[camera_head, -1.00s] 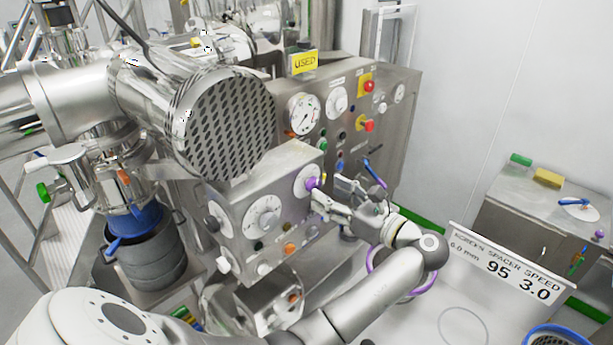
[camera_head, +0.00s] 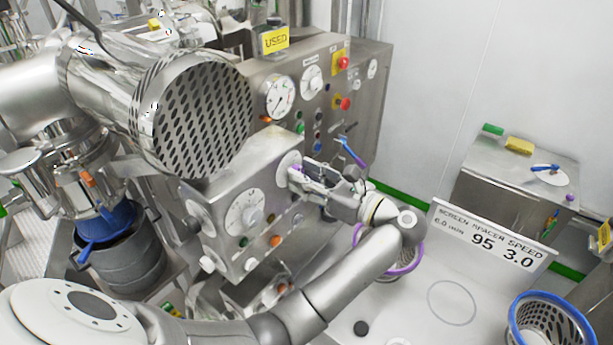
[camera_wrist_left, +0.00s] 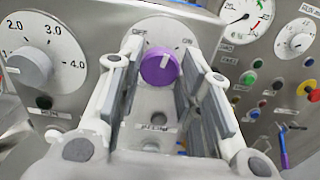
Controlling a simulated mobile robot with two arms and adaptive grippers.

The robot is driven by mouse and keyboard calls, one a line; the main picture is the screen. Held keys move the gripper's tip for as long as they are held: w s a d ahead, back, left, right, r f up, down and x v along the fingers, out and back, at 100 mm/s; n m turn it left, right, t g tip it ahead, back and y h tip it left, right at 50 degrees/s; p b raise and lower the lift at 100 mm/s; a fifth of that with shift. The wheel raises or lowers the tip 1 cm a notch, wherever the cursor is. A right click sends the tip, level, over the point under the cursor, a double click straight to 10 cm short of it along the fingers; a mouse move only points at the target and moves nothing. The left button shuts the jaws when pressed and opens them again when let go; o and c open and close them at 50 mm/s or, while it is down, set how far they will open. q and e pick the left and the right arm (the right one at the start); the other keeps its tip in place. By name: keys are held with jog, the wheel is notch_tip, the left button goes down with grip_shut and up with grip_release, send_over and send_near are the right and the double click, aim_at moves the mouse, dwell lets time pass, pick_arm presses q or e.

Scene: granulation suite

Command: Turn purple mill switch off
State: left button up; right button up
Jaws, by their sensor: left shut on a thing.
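The purple mill switch (camera_wrist_left: 161,67) is a round knob on a white dial marked ON at its upper right, on the steel control box (camera_head: 262,165). A pale mark on the knob points up and slightly right. My left gripper (camera_head: 296,174) reaches the dial from the right and is shut on the switch. In the wrist view its fingers stand on either side of the knob. In the head view the fingers cover most of the switch, leaving a small purple bit. My right gripper is not in view.
A numbered dial (camera_head: 244,212) sits left of the switch. A taller panel (camera_head: 362,110) with a gauge and red buttons stands behind. A purple-rimmed basket (camera_head: 408,264), a blue-rimmed basket (camera_head: 512,310) and a sign (camera_head: 490,243) are at the right.

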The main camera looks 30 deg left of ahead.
pick_arm(q)
jog(key=shift+c, duration=1.2)
jog(key=shift+n, duration=0.3)
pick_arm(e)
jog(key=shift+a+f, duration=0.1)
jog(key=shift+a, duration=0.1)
pick_arm(q)
jog(key=shift+n+b, duration=2.8)
jog(key=shift+n, duration=2.5)
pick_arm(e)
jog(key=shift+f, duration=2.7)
pick_arm(q)
jog(key=o, duration=1)
jog(key=shift+a, duration=0.1)
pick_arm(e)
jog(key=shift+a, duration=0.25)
